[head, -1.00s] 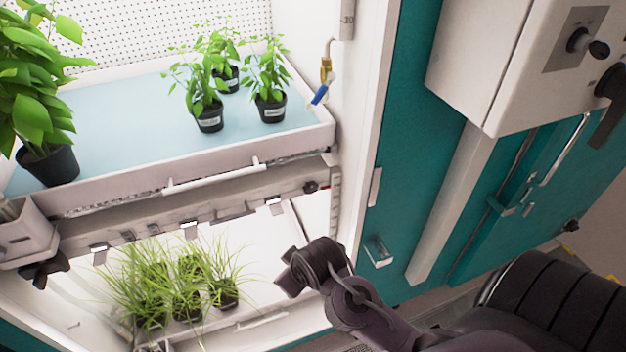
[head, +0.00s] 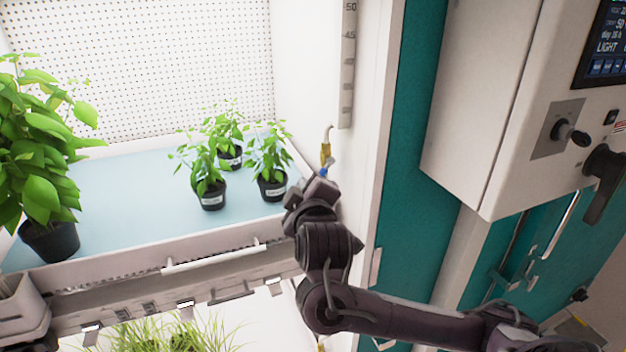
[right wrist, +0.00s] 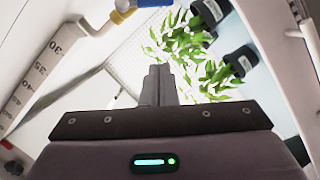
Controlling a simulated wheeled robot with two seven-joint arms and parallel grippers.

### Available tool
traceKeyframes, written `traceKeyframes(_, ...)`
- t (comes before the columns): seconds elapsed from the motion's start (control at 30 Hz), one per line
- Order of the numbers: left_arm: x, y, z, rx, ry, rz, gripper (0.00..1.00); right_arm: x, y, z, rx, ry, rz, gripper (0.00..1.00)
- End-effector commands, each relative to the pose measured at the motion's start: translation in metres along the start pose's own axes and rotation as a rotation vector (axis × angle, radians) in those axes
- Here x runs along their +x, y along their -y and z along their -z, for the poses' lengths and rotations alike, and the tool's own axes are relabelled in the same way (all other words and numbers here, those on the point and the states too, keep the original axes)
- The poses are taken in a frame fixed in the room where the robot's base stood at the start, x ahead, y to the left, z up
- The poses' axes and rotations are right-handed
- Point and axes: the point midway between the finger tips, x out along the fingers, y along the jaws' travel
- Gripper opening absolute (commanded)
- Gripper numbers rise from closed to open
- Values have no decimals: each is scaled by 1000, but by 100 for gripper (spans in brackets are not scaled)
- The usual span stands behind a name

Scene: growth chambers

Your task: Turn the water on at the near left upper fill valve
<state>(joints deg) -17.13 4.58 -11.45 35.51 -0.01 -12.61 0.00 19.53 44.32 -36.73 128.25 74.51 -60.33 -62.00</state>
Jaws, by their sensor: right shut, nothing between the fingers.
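The upper fill valve is a brass fitting (head: 325,152) on the chamber's right inner wall, with a blue lever (head: 323,172) below it. My right gripper (head: 318,190) is just below the valve, its tips close to the lever and partly hiding it. In the right wrist view, the brass body (right wrist: 118,15) and the blue lever (right wrist: 150,3) are at the top edge, beyond the shut, empty fingers (right wrist: 160,72). I cannot tell whether the fingers touch the lever. My left gripper is not in view.
A white gauge strip (head: 347,70) runs down the wall above the valve. A control box (head: 480,110) juts out at right.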

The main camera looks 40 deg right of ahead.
Motion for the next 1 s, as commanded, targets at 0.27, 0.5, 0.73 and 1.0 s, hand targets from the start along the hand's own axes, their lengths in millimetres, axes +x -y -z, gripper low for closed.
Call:
traceKeyframes(0.27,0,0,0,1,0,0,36,37,0,-1,2,5,-2,0)
traceKeyframes(0.5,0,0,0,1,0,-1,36,78,0,-1,4,5,1,0)
traceKeyframes(0.73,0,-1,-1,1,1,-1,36,85,1,-31,0,5,2,0)
traceKeyframes(1.0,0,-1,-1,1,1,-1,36,87,1,-40,2,2,2,0)
